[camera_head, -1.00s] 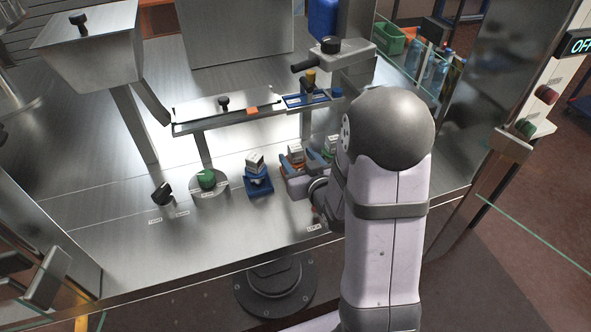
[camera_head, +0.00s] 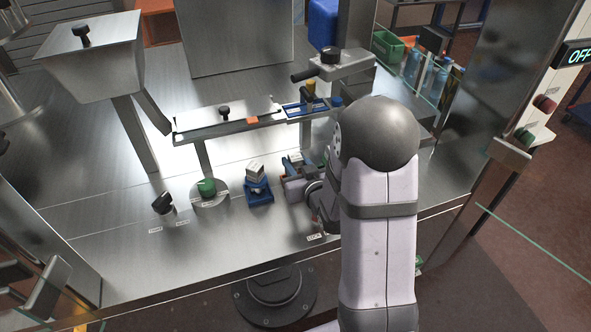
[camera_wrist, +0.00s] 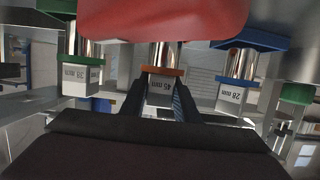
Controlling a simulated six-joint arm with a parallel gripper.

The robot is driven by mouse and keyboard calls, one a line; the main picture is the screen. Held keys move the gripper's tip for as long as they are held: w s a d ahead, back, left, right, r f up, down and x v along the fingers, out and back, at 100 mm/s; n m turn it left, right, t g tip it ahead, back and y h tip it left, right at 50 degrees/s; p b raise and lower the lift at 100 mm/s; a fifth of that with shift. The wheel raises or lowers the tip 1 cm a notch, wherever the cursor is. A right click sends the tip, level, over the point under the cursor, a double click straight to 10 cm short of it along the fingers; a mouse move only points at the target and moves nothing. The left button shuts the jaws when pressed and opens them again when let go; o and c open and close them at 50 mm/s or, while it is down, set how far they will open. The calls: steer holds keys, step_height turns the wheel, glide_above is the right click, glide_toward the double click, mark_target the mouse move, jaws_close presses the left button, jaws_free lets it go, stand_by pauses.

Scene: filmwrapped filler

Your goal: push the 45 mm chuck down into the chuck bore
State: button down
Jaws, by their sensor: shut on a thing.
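The 45 mm chuck (camera_wrist: 162,78) is in the middle of the wrist view, with a pale block lettered "45 mm" upside down, an orange ring and a shiny metal cylinder. My gripper (camera_wrist: 163,97) is shut on its pale block, a dark finger on either side. A large red part (camera_wrist: 165,15) fills the top of the wrist view beyond the cylinder. In the head view my gripper (camera_head: 295,178) is low over the bench, right of the blue stand, with the chuck mostly hidden there. I cannot make out the chuck bore for certain.
The 28 mm chuck (camera_wrist: 231,92) is close on the right in the wrist view; a green-ringed chuck (camera_wrist: 80,75) is on the left. In the head view, a blue stand (camera_head: 259,193), a green knob (camera_head: 207,187) and a black knob (camera_head: 163,203) stand left of my gripper.

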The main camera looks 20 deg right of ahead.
steer(key=shift+r, duration=0.15)
steer(key=shift+r+b, duration=0.6)
steer(key=shift+r, duration=4.25)
steer(key=shift+w+d+r, duration=0.1)
steer(key=shift+r, duration=0.15)
steer(key=w+d+r+p, duration=0.4)
steer(key=w+d+r, duration=0.1)
steer(key=d+r, duration=0.1)
steer(key=w+d+r+p, duration=0.1)
steer(key=d+r+p, duration=0.2)
steer(key=d, duration=0.8)
steer(key=w+d+r+p, duration=0.2)
steer(key=d+r+p, duration=0.2)
steer(key=d, duration=0.7)
steer(key=shift+p, duration=0.5)
steer(key=shift+s+a+f, duration=0.1)
steer(key=shift+f, duration=0.05)
